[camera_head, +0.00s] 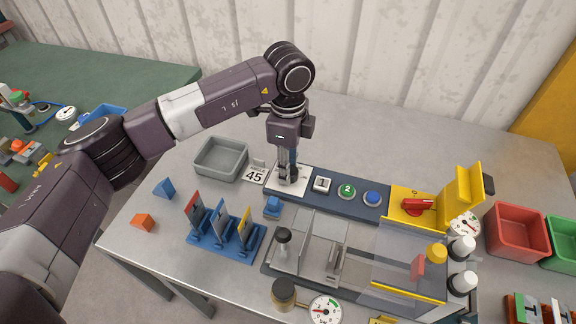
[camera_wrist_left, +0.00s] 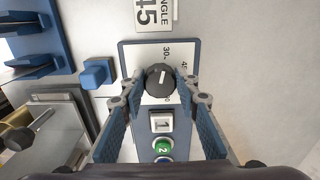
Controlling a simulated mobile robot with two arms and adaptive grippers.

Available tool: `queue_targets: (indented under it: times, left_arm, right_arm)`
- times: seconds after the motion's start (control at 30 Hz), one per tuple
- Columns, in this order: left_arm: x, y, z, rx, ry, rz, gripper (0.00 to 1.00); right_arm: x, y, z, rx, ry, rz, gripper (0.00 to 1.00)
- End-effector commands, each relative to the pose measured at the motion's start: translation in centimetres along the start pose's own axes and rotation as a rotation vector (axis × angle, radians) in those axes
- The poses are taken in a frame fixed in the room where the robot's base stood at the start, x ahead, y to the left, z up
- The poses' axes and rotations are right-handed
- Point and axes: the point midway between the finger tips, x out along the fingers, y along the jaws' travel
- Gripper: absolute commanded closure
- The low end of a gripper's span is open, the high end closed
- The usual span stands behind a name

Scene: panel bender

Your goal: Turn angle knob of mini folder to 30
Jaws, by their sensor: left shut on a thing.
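The angle knob (camera_wrist_left: 160,82) is a dark round knob with a white pointer line, on a white dial plate (camera_wrist_left: 140,52) of the mini folder's blue panel (camera_head: 330,193). Its scale shows 30 and 45 in the left wrist view; the other marks are partly covered. My right gripper is out of view.
Button 1 (camera_head: 322,184), green button 2 (camera_head: 346,191) and a blue button (camera_head: 372,198) sit right of the knob. A grey bin (camera_head: 221,158) stands to the left. A blue rack (camera_head: 225,247) and clear guard (camera_head: 408,255) are in front. Table behind is clear.

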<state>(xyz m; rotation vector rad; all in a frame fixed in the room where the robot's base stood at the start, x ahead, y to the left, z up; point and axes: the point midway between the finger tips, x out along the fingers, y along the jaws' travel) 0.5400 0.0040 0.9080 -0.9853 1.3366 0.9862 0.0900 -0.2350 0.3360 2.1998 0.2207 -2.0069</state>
Motion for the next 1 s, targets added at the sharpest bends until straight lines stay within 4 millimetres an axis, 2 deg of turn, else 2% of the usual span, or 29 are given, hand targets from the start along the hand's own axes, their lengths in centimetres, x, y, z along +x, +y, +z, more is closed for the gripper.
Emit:
queue_targets:
  times: [0.17, 0.2, 0.37, 0.63, 0.73, 0.87, 1.0]
  left_arm:
    - [-0.1, -0.1, 0.0, -0.003, 0.001, -0.002, 0.95]
    - [-0.1, -0.1, 0.0, -0.003, 0.001, -0.002, 0.7]
    - [-0.1, -0.1, 0.0, -0.002, 0.001, -0.002, 0.53]
    - [-0.1, 0.0, 0.0, -0.001, 0.0, -0.001, 0.53]
    - [-0.8, -0.1, 0.0, 0.0, 0.001, -0.003, 0.53]
    - [-2.8, -0.1, 0.0, 0.0, 0.0, -0.005, 0.53]
    - [-5.9, -0.2, 0.0, -0.001, 0.0, -0.006, 0.53]
  right_arm:
    - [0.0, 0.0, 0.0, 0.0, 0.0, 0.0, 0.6]
    - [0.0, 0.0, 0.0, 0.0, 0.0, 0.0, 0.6]
    - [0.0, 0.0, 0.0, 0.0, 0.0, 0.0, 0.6]
    - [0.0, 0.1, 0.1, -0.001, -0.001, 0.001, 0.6]
    - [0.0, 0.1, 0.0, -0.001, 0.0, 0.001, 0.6]
    - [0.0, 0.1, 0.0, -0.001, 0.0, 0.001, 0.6]
    - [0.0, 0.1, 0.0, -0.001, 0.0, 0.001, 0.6]
